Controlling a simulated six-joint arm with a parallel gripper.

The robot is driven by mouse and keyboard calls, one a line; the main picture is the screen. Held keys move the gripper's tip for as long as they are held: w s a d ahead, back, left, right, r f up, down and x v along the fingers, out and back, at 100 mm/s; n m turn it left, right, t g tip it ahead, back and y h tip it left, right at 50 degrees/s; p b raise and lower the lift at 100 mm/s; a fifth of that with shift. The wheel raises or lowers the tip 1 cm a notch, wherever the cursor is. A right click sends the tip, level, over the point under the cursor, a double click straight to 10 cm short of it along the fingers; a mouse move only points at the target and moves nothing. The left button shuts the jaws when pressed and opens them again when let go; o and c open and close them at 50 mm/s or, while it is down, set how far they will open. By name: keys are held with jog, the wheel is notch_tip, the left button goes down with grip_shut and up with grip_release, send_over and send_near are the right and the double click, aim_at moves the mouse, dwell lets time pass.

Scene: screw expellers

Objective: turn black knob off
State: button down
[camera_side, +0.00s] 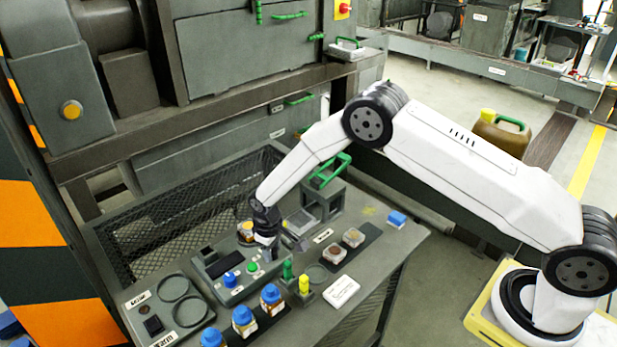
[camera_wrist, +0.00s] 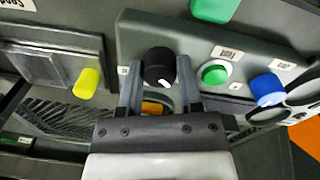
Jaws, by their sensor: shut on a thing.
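The black knob (camera_wrist: 160,66) sits on the grey control panel (camera_wrist: 140,25) in the wrist view. A short white mark shows on its lower part, slightly right of its middle. My gripper (camera_wrist: 161,68) has one finger on each side of the knob and is shut on it. In the side view my gripper (camera_side: 268,252) is down at the panel (camera_side: 216,268) and hides the knob.
A green button (camera_wrist: 215,73) and a blue knob (camera_wrist: 268,89) sit right of the black knob in the wrist view. A yellow knob (camera_wrist: 88,81) is at left. Several blue-capped bottles (camera_side: 271,298) stand along the bench front in the side view. A mesh basket (camera_side: 160,225) lies behind.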

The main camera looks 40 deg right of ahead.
aim_at(272, 251)
jog(key=shift+n, duration=0.8)
jog(key=shift+c, duration=1.3)
grip_release()
jog(key=shift+r, duration=0.2)
jog(key=shift+s+a+r, duration=0.1)
jog(key=shift+a+r, duration=0.05)
jog(key=shift+r, duration=3.6)
